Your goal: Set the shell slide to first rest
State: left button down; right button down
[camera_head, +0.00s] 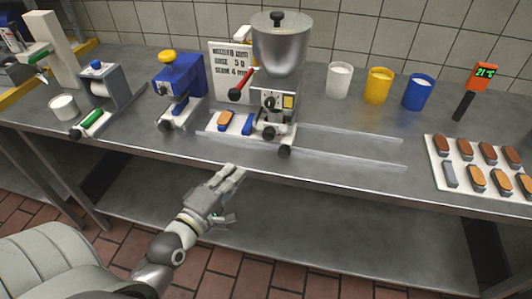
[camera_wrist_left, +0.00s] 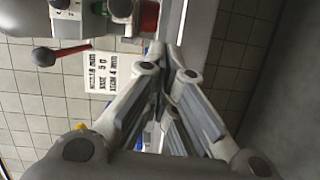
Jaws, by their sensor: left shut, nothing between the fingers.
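The shell slide (camera_head: 212,129) is a pale flat carrier on the table at the foot of the cream machine (camera_head: 278,50). It bears an orange-brown shell (camera_head: 225,118) and a blue piece (camera_head: 248,124). Pale rails (camera_head: 345,158) run from the machine to the right. My left gripper (camera_head: 233,171) is shut and empty, in front of the table edge and below the slide. Its closed fingers (camera_wrist_left: 166,62) also show in the left wrist view. My right gripper is out of view.
A blue device with a yellow knob (camera_head: 167,58) and a grey one with a green handle (camera_head: 90,122) stand left. A red-handled lever (camera_head: 237,93) is by the sign (camera_head: 222,60). White, yellow and blue cups (camera_head: 418,92) stand right, beyond them a shell tray (camera_head: 436,150).

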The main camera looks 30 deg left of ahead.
aim_at(266, 156)
pick_arm(q)
jog(key=shift+n+t, duration=0.3)
jog(key=shift+n, duration=0.2)
jog(key=w, duration=0.3)
jog(key=w+r+b, duration=0.1)
jog(key=w, duration=0.6)
jog(key=shift+a+r, duration=0.2)
jog(key=shift+r, duration=0.1)
jog(key=d, duration=0.3)
jog(key=shift+w+d+b, duration=0.15)
jog(key=shift+w+b, duration=0.15)
jog(key=shift+d, duration=0.3)
